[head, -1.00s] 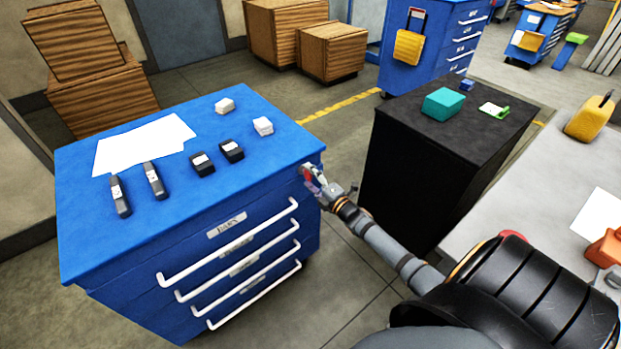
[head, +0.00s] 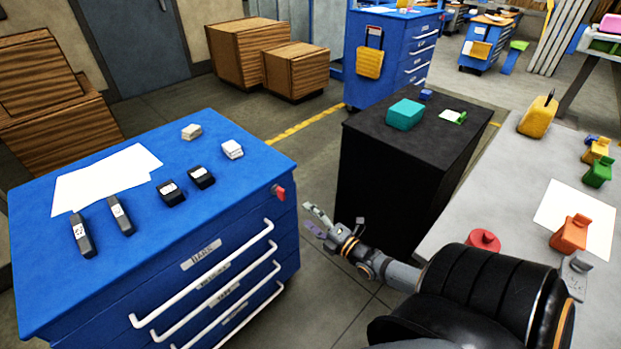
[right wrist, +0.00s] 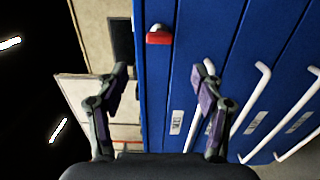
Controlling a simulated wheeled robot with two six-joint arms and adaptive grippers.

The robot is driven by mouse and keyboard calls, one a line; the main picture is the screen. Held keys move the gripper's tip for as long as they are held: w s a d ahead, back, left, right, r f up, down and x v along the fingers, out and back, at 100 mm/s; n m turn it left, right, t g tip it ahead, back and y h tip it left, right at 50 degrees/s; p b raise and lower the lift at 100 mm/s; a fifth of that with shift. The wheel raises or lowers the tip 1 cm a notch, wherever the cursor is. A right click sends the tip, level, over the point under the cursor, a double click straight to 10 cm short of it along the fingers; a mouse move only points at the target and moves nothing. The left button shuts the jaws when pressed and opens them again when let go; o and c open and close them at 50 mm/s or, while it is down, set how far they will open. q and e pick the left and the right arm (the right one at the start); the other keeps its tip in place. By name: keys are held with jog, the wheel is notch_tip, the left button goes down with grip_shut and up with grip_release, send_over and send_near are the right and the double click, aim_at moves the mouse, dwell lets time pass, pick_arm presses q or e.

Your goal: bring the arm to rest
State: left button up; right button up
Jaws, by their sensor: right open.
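My right gripper (head: 318,222) is open and empty, in the air just right of the blue drawer cabinet (head: 240,165). In the right wrist view its two fingers (right wrist: 160,85) stand wide apart, with nothing between them. Beyond them shows the cabinet's blue face (right wrist: 185,75) with a red piece (right wrist: 159,35) on it. In the head view this red piece (head: 280,192) sits at the cabinet's upper right corner, apart from the fingers. My left gripper is not in view.
The cabinet top holds white sheets (head: 105,178), dark and pale small blocks and two grey handheld items. A grey table (head: 480,190) is at the right. Floor shows between the cabinets.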

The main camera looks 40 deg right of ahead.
dwell(0.4)
jog(key=s+d+f+m+g+h+p, duration=0.15)
jog(key=s+f+m+g, duration=0.35)
jog(key=f, duration=0.7)
jog(key=s+d+f+m+g+h, duration=0.2)
jog(key=s+f+m+g, duration=0.3)
jog(key=f, duration=0.8)
jog(key=s+a+f+m+g, duration=0.2)
jog(key=s+a+f+m, duration=0.1)
jog(key=s, duration=0.6)
jog(key=s+a+f+m+g+y+p, duration=0.1)
jog(key=s+a+f+m+g, duration=0.1)
jog(key=s+a+f, duration=0.3)
jog(key=s+a+f+m+g, duration=0.2)
jog(key=s+a+f, duration=0.3)
jog(key=s, duration=0.8)
notch_tip(320, 180, down, 3)
jog(key=shift+f+m+g, duration=0.15)
jog(key=shift+m+g, duration=0.25)
jog(key=shift+m, duration=0.5)
jog(key=shift+w+a+y, duration=0.1)
jog(key=shift+y, duration=0.15)
jog(key=shift+c, duration=0.3)
